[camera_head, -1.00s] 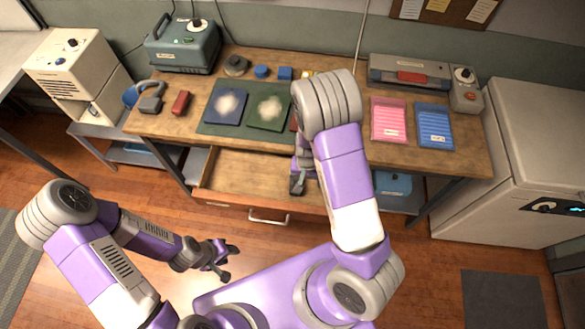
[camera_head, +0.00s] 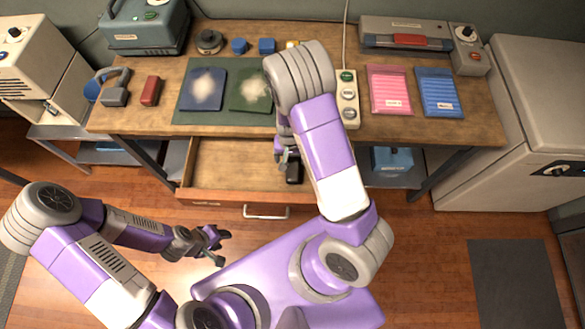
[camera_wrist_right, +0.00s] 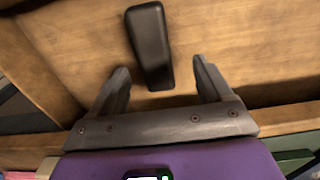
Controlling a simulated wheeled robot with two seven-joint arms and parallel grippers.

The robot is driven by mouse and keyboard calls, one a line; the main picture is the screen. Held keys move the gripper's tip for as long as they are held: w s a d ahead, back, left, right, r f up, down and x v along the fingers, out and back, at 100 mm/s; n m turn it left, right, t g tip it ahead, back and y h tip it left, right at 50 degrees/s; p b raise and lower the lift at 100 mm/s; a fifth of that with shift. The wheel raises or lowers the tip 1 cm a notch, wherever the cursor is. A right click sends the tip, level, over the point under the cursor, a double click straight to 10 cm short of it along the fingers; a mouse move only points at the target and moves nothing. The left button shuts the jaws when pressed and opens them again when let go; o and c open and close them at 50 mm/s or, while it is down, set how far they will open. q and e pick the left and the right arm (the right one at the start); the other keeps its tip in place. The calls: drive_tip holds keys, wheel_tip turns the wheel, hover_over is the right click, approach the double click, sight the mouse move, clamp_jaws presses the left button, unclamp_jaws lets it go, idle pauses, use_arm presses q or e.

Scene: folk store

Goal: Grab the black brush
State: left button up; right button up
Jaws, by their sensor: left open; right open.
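The black brush (camera_head: 294,172) lies in the open wooden drawer (camera_head: 225,163), near its right end. In the right wrist view it shows as a smooth, dark, elongated block (camera_wrist_right: 150,42) on the wooden drawer bottom. My right gripper (camera_head: 287,158) is over the drawer at the brush. In the right wrist view its two fingers (camera_wrist_right: 160,70) are spread, with the brush's near end between them in the picture; neither finger visibly touches it. My right arm hides part of the drawer and desk. My left gripper (camera_head: 215,245) is open and empty in front of the drawer, away from the desk.
The desk (camera_head: 150,123) holds a dark green mat (camera_head: 228,116) with two pouches, a red block (camera_head: 151,91), a power strip (camera_head: 348,98), and pink (camera_head: 390,90) and blue (camera_head: 440,93) packs. The drawer handle (camera_head: 266,212) projects forward. A white cabinet (camera_head: 535,110) stands at right.

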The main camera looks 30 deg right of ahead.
sight(293, 165)
drive_tip(key=f, duration=0.1)
drive_tip(key=f+b, duration=0.1)
drive_tip(key=f, duration=0.3)
drive_tip(key=shift+s+d+b, duration=0.25)
drive_tip(key=shift+s+b, duration=0.1)
drive_tip(key=shift+b, duration=0.05)
drive_tip(key=shift+w+f, duration=0.1)
drive_tip(key=shift+f, duration=0.35)
drive_tip(key=shift+r, duration=0.1)
drive_tip(key=c, duration=1.1)
